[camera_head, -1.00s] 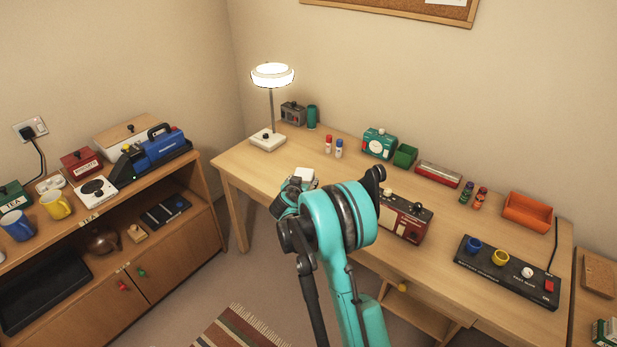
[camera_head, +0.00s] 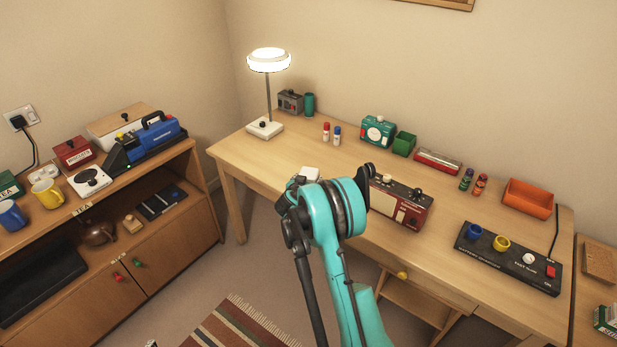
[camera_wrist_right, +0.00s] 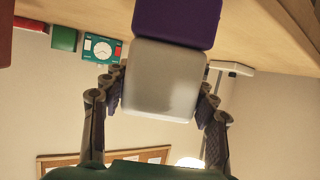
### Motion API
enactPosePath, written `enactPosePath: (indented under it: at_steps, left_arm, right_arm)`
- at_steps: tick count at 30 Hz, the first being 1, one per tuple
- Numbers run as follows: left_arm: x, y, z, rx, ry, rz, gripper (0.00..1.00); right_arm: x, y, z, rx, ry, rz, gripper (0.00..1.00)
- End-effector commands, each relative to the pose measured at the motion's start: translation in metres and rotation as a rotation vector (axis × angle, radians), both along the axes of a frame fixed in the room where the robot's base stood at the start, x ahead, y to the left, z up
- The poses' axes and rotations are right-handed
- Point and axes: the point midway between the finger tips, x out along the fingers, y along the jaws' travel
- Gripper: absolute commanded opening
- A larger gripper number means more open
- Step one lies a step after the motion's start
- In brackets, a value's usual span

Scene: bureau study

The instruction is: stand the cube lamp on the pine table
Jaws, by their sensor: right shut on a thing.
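The cube lamp shows in the right wrist view as a pale grey-white cube (camera_wrist_right: 163,80) joined to a purple block (camera_wrist_right: 176,22). My right gripper (camera_wrist_right: 162,88) is shut on the pale cube, one finger at each side. In the head view a white corner of the lamp (camera_head: 311,172) shows past my right arm, over the front left part of the pine table (camera_head: 245,158). My arm hides the rest of the lamp and the gripper's fingers there. I cannot tell whether the lamp touches the table. My left gripper is out of view.
A lit desk lamp (camera_head: 265,128) stands at the table's back left. Red and blue capped bottles (camera_head: 337,136), a green clock (camera_head: 378,131) and a green box (camera_head: 404,143) line the back. A red radio (camera_head: 400,204) stands right of my arm. Bare wood lies left of the arm.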

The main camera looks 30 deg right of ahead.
Motion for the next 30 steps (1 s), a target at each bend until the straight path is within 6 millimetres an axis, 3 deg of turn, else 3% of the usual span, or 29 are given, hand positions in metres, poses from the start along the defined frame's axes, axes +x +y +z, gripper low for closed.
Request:
enactPosePath:
  at_steps: [30]
  left_arm:
    - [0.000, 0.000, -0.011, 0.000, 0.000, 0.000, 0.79]
  right_arm:
    - [0.000, 0.000, -0.014, 0.000, 0.000, 0.000, 0.20]
